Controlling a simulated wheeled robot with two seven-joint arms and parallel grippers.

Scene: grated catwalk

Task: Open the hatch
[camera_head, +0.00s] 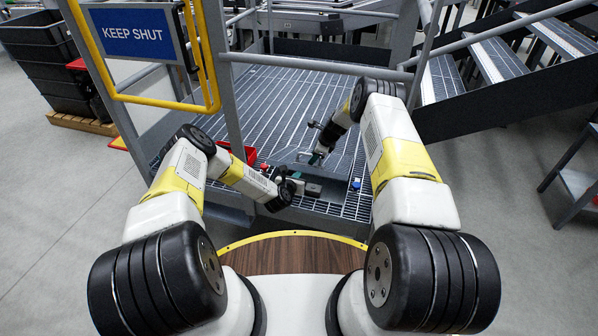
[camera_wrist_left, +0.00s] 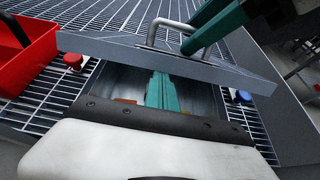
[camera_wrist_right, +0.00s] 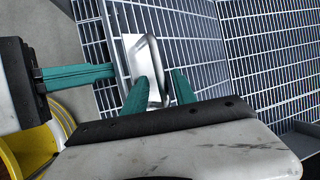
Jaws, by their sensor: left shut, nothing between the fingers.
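The hatch lid (camera_wrist_left: 115,46) is a grey panel with a metal bar handle (camera_wrist_left: 152,32). In the left wrist view it stands tilted, its near edge raised above an open recess (camera_wrist_left: 205,98). My right gripper (camera_wrist_right: 162,84) has its teal fingers on either side of the handle (camera_wrist_right: 152,45) and appears closed on it. My left gripper (camera_wrist_left: 160,88) is shut and empty, with its fingertips under the raised edge of the lid. In the head view, the left gripper (camera_head: 290,184) is low at the near edge of the grating, and the right gripper (camera_head: 317,157) is just beyond it.
A red bin (camera_wrist_left: 25,55) and a red knob (camera_wrist_left: 73,61) are left of the hatch. A blue knob (camera_wrist_left: 243,96) is to its right. Grating surrounds it. A "KEEP SHUT" sign (camera_head: 133,33) hangs on a yellow gate (camera_head: 213,90). Stairs (camera_head: 490,58) rise at right.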

